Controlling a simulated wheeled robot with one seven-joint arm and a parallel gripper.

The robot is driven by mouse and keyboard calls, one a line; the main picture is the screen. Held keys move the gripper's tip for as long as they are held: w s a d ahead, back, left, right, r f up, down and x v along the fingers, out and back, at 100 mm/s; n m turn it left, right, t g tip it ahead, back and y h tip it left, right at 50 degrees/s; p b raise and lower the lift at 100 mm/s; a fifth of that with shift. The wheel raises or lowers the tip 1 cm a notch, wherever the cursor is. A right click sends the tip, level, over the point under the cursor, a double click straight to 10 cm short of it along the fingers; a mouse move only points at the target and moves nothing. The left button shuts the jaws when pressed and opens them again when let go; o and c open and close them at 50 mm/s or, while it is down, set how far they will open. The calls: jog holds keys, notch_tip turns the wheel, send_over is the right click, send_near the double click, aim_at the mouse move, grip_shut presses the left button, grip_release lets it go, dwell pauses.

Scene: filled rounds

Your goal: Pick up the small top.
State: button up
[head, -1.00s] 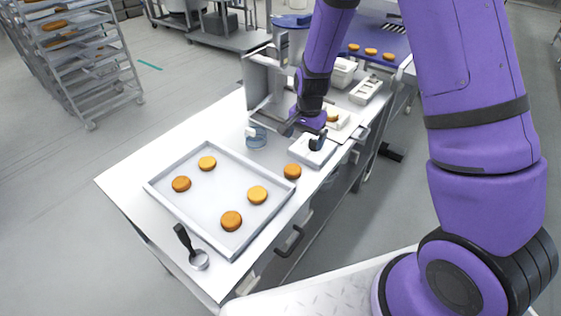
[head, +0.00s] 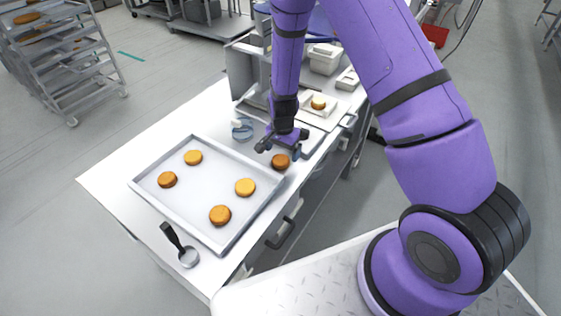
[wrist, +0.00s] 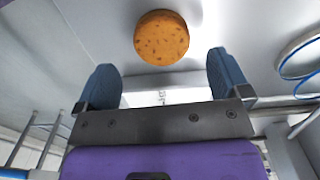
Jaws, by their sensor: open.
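A brown round (head: 280,161) lies on the worktop by the right edge of the tray, just below my gripper (head: 280,150). In the wrist view, a golden-brown speckled round (wrist: 162,37) lies beyond the gap between the fingers of my gripper (wrist: 166,82), apart from both. My gripper is open and empty. Several other rounds, such as a brown one (head: 220,215) and a paler one (head: 245,187), lie spread out in the tray (head: 157,205). I cannot tell for sure which round is called the small top.
A dark-handled scoop (head: 188,257) lies left of the tray's front corner. A clear blue-tinted cup (head: 242,129) stands behind the tray. Another round (head: 319,102) sits on a white holder farther back. White bins (head: 324,58) stand beyond.

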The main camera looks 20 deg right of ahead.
aim_at(281, 158)
jog(key=shift+a+f, duration=0.15)
jog(key=shift+f, duration=1.7)
jog(key=shift+c, duration=0.2)
jog(key=c, duration=0.7)
jog(key=shift+w+r, duration=0.1)
jog(key=shift+r, duration=0.05)
